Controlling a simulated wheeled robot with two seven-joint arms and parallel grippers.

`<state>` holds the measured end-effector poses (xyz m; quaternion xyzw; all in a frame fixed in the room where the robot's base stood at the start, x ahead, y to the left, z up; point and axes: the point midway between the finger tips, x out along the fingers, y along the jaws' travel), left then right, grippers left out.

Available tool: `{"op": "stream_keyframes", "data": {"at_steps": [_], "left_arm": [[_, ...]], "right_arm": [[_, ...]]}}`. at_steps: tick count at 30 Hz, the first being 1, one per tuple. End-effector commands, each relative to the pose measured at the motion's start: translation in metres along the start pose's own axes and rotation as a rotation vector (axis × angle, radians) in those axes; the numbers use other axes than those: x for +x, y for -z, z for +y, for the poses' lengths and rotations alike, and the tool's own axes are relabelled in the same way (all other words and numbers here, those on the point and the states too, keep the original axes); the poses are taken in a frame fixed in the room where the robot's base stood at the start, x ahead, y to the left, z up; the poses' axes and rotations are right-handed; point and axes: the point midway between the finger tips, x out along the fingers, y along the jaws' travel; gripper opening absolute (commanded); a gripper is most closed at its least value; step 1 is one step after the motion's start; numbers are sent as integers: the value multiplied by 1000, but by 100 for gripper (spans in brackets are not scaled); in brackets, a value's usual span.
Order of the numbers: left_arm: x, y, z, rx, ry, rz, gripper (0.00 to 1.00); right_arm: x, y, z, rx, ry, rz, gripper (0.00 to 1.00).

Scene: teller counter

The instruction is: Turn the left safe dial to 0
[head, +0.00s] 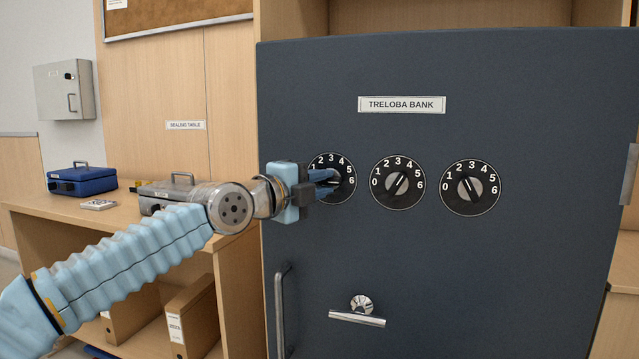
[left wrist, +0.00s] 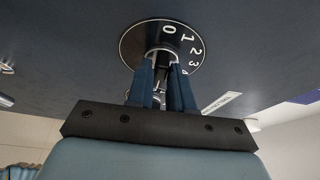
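The left safe dial (head: 345,165) is a black disc with white numbers on the dark blue-grey safe door. My right gripper is out of view.
The middle dial (head: 398,203) and the right dial (head: 471,208) sit to the right on the safe door (head: 540,110). A T-shaped handle (head: 358,318) and a vertical bar (head: 280,315) are below. A blue cash box (head: 82,180) stands on the wooden counter at left.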

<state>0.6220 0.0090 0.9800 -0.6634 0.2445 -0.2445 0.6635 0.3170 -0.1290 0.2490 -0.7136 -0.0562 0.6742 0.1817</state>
Motion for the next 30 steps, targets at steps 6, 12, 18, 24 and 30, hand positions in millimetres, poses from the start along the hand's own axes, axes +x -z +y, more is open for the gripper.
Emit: {"op": "stream_keyframes", "data": {"at_steps": [6,12,18,24,30], "left_arm": [[0,0,0,0,-1,0,0],[0,0,1,-9,3,0,0],[0,0,5,-68,26,1,0],[0,1,8,-192,79,2,0],[0,2,10,-360,148,2,0]], "right_arm": [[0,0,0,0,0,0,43],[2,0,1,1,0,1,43],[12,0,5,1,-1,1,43],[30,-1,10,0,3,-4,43],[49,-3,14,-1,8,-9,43]]}}
